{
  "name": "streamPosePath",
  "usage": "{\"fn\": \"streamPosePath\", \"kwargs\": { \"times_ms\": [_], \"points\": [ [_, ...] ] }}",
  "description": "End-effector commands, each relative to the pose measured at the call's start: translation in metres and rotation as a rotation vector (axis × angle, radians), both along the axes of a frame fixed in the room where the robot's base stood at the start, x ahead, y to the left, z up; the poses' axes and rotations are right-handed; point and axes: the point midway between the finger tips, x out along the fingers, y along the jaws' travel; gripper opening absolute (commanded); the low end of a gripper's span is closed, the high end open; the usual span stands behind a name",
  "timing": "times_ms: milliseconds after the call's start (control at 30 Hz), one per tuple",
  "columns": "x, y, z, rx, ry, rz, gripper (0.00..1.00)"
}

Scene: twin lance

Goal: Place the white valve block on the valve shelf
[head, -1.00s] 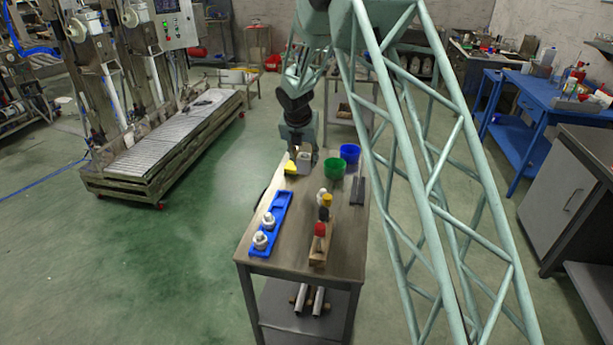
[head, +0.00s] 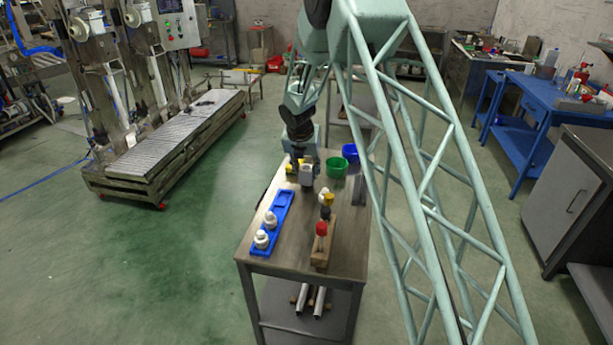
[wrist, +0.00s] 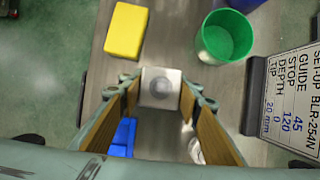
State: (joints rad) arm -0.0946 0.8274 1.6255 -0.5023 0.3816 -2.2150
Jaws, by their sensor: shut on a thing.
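The white valve block (head: 306,176) is between the fingers of my gripper (head: 303,168) near the far end of the metal table. In the wrist view, the white block (wrist: 160,76) has a round grey feature on its face and the fingers are shut on its two sides. The long blue rack (head: 284,203), which may be the valve shelf, lies along the table's left side, nearer than my gripper. Two white valve pieces stand on its near part; its far part is bare. In the wrist view only a corner of the blue rack (wrist: 123,138) shows below the block.
A yellow block (wrist: 126,30) lies behind my gripper. Green (head: 336,167) and blue (head: 350,152) cups stand to its right. A wooden stand (head: 323,252) with red, yellow and dark-topped items is at the table's right. A printed sign (wrist: 294,98) is at the wrist view's right.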

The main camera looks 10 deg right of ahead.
Motion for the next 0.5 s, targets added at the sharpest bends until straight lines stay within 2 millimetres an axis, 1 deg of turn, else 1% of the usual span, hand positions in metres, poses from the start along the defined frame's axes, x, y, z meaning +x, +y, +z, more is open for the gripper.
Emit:
{"fn": "streamPosePath", "kwargs": {
  "times_ms": [33,167,500],
  "points": [
    [0.0001,0.0,-0.006,0.0,0.0,0.001,0.18],
    [0.0003,0.0003,-0.0135,0.001,-0.001,-0.001,0.18],
    [0.0004,0.0002,-0.0143,0.001,-0.001,-0.001,0.18]
  ]
}}
